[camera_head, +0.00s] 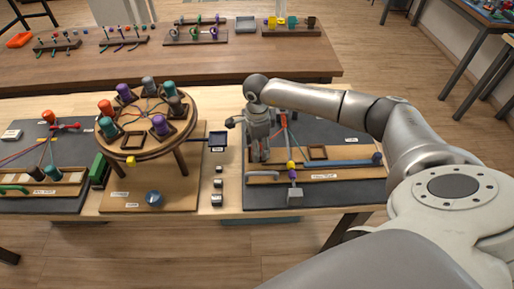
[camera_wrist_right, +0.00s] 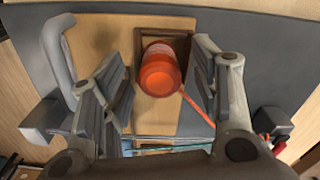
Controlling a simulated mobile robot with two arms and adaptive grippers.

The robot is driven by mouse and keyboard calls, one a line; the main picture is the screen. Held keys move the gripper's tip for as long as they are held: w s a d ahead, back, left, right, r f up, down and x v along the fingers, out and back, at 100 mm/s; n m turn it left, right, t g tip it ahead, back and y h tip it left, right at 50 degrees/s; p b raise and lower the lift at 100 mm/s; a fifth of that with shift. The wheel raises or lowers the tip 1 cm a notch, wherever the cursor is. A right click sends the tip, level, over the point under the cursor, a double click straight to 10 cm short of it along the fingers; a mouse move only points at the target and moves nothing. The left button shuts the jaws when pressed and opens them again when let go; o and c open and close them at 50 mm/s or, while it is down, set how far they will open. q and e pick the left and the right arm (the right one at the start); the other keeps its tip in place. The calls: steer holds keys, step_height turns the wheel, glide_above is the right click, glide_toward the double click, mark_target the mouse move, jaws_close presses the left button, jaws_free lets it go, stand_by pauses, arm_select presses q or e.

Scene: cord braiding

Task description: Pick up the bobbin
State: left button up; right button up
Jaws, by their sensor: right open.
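An orange-red bobbin (camera_wrist_right: 160,70) stands in a square dark wooden holder (camera_wrist_right: 146,38) in the right wrist view. A red cord (camera_wrist_right: 196,108) runs from it toward the lower right. My right gripper (camera_head: 260,150) is over the left part of the right-hand work mat (camera_head: 350,140). Its fingers are open, one on each side of the bobbin in the wrist view. I cannot tell whether they touch it. In the head view the gripper hides this bobbin. My left gripper is not in view.
A round braiding stand (camera_head: 150,135) with several coloured bobbins stands to the left of my right gripper. A brown table (camera_head: 200,65) with racks stands behind.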

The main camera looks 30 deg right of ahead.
steer(key=shift+f, duration=0.2)
steer(key=shift+r, duration=0.1)
steer(key=c, duration=1.2)
